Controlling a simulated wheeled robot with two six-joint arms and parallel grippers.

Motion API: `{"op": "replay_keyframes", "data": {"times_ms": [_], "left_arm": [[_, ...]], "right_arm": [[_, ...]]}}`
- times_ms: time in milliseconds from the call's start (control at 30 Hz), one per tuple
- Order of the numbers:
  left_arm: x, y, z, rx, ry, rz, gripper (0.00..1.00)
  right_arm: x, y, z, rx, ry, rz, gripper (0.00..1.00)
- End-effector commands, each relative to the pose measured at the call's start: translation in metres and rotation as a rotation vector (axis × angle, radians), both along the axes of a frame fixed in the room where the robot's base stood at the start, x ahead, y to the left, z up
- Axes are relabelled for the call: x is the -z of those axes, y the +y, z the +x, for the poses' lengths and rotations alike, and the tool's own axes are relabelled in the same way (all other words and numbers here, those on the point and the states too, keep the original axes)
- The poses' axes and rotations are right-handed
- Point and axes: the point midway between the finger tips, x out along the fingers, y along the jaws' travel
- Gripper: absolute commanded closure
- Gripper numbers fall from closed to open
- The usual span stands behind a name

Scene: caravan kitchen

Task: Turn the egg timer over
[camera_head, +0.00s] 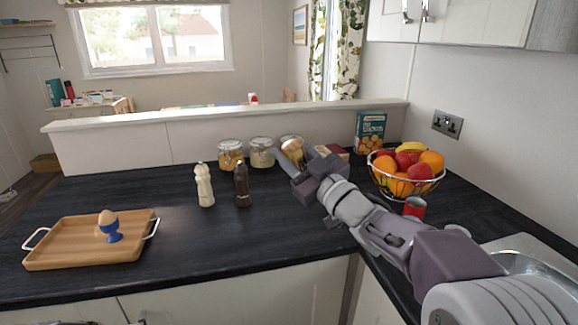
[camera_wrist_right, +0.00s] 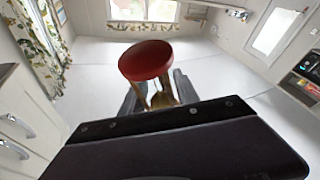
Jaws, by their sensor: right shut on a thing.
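The egg timer shows in the right wrist view as a round red end cap (camera_wrist_right: 146,60) on thin brass-coloured posts. My right gripper (camera_wrist_right: 158,92) is shut on it around the posts below the cap, and the cap stands tilted. In the head view my right gripper (camera_head: 295,163) is above the dark worktop, in front of the jars. The lower end of the timer is hidden by my gripper in the wrist view. My left gripper does not show.
Glass jars (camera_head: 231,156) stand along the back ledge. A cream mill (camera_head: 204,186) and a brown mill (camera_head: 241,186) stand left of my gripper. A wooden tray (camera_head: 60,247) holds an egg in a blue cup (camera_head: 112,233).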

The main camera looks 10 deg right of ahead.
Motion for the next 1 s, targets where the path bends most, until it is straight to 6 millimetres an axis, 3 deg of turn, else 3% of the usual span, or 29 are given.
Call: {"op": "replay_keyframes", "data": {"times_ms": [100,400,1000], "left_arm": [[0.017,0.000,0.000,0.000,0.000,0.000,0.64],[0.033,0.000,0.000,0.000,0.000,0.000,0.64],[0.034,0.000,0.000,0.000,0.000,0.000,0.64]], "right_arm": [[0.003,-0.001,0.000,-0.002,-0.002,0.111,1.00],[-0.006,-0.006,0.000,-0.001,-0.001,0.337,1.00],[-0.009,-0.007,0.000,0.000,-0.001,0.369,1.00]]}}
